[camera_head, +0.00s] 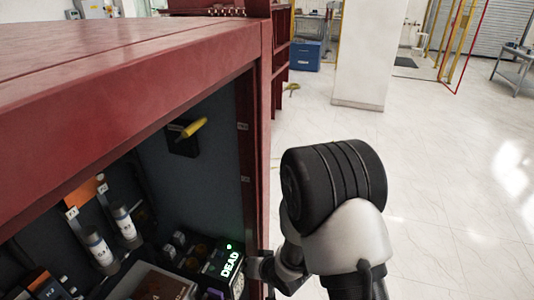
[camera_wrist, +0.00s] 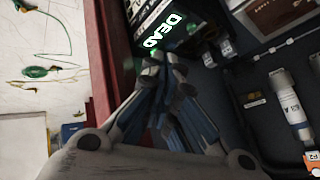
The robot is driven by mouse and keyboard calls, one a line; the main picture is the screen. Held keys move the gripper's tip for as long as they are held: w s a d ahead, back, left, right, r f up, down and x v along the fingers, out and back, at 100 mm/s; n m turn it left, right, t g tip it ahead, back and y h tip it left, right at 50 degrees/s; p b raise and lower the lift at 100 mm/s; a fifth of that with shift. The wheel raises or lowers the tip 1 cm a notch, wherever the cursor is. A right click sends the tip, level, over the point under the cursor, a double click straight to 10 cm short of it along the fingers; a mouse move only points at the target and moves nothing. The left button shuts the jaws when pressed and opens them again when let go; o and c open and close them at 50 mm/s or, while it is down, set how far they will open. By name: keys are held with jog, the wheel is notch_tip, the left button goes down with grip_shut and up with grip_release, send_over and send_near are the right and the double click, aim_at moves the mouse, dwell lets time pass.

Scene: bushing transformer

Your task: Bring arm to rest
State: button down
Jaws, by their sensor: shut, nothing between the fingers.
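My gripper (camera_wrist: 160,68) shows in the wrist view with its grey and blue fingers together and nothing between them. Its tips are in front of a dark device with a lit green "DEAD" display (camera_wrist: 161,30); I cannot tell whether they touch it. In the head view my arm (camera_head: 340,225) stands at the right edge of the open red cabinet (camera_head: 120,58), and its far end reaches down to the opening beside the "DEAD" display (camera_head: 230,264). The fingers are not clear there.
Inside the cabinet are a yellow handle (camera_head: 193,128), white labelled cylinders (camera_head: 124,222) and a grey-rimmed box (camera_head: 150,284). The cabinet's red edge post (camera_head: 265,130) is close to my arm. A white pillar (camera_head: 362,55) and a blue box (camera_head: 306,55) stand behind. The pale floor (camera_head: 455,200) at right is clear.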

jog(key=s+d+r+h, duration=0.2)
jog(key=d+r, duration=0.5)
jog(key=r, duration=0.3)
jog(key=s+d+r+h, duration=0.3)
jog(key=d+r, duration=0.5)
jog(key=r, duration=0.1)
jog(key=s+d+r, duration=0.1)
jog(key=s+r, duration=0.1)
jog(key=s, duration=0.5)
jog(key=s+d+r+g+b, duration=0.1)
jog(key=s+d+r, duration=0.1)
jog(key=s, duration=0.5)
jog(key=s+d+r+g, duration=0.1)
jog(key=s+r, duration=0.3)
jog(key=s, duration=0.4)
jog(key=shift+d+r, duration=0.2)
jog(key=shift+d, duration=0.15)
